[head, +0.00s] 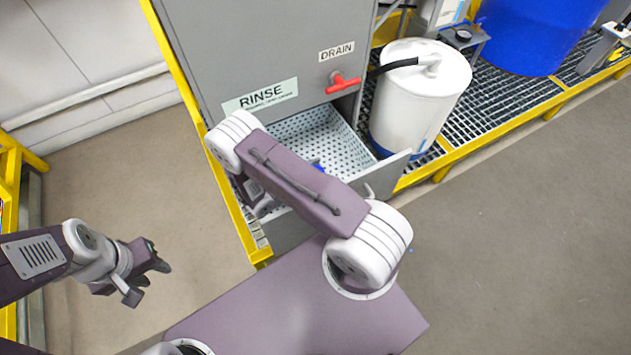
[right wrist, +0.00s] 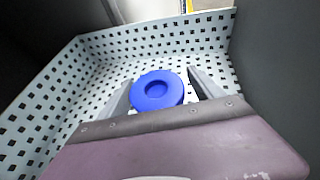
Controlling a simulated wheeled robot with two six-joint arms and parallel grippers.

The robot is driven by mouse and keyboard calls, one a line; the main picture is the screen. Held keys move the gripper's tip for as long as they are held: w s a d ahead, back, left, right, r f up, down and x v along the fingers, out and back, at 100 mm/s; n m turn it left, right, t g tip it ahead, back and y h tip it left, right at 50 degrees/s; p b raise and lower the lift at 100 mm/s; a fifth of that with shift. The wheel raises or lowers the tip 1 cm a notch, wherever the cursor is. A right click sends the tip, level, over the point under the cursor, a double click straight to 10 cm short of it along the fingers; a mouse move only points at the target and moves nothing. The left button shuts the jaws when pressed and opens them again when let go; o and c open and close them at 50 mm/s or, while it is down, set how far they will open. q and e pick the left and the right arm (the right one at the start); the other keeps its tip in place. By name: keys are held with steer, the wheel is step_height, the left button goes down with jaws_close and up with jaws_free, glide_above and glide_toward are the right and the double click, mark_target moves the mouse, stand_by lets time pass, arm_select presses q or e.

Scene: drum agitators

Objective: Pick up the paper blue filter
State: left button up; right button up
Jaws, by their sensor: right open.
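The blue filter (right wrist: 157,91) is a round blue disc with a recessed centre. In the right wrist view it lies in the perforated drawer. My right gripper (right wrist: 163,93) is open, with one finger on each side of the disc. I cannot tell whether the fingers touch it. In the head view only a small blue bit of it (head: 318,168) shows past my right arm, which hides most of that spot. My left gripper (head: 148,280) is open and empty over the floor at the left.
The perforated drawer (head: 335,135) is pulled out below the grey RINSE cabinet (head: 240,60). A red drain valve (head: 343,83) sits above it. A white drum (head: 412,100) stands on the grating to the right, with a blue drum (head: 525,35) beyond. Yellow rails edge the platform.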

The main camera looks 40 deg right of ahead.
steer(key=c, duration=1.4)
steer(key=s+d+r+p, duration=0.1)
steer(key=d+r+p, duration=0.1)
steer(key=d+r, duration=0.1)
steer(key=s+d+r+p, duration=0.1)
steer(key=d+r+p, duration=0.1)
steer(key=d+r, duration=0.2)
steer(key=s+d+r+p, duration=0.2)
steer(key=d+r, duration=0.1)
steer(key=r, duration=0.1)
steer(key=shift+s+d+p, duration=0.1)
steer(key=shift+d+p, duration=0.25)
steer(key=shift+d, duration=0.05)
steer(key=shift+c, duration=0.2)
